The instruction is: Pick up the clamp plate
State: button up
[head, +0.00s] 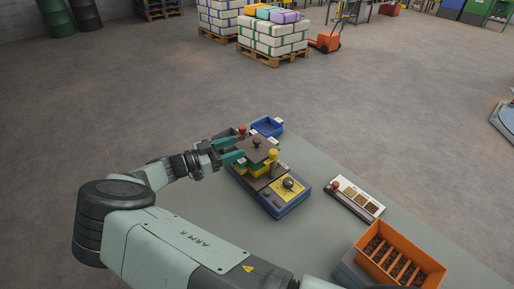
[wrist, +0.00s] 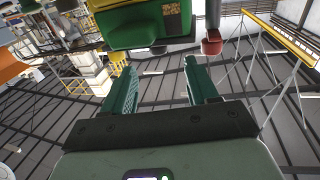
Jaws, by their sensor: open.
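A dark brown plate with a black knob, which looks like the clamp plate (head: 262,153), sits level on top of a fixture with a blue base (head: 297,201) and a yellow panel. My gripper (head: 240,151) is open at the plate's left side, its green fingers pointing towards the plate. I cannot tell whether they touch it. In the wrist view my gripper (wrist: 160,75) shows both fingers apart with nothing between them. A green and yellow block (wrist: 150,25) fills the top of that view, ahead of the fingertips. The plate is not clear there.
A yellow-topped post (head: 272,155) and a black ball knob (head: 289,183) rise from the fixture. A blue tray (head: 267,126) stands behind it. A pale board with samples (head: 355,197) and an orange compartment bin (head: 425,262) lie to the right. The table's front middle is clear.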

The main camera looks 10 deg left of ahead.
aim_at(256, 140)
jog(key=x, duration=0.8)
jog(key=shift+d+r, duration=0.1)
grip_shut()
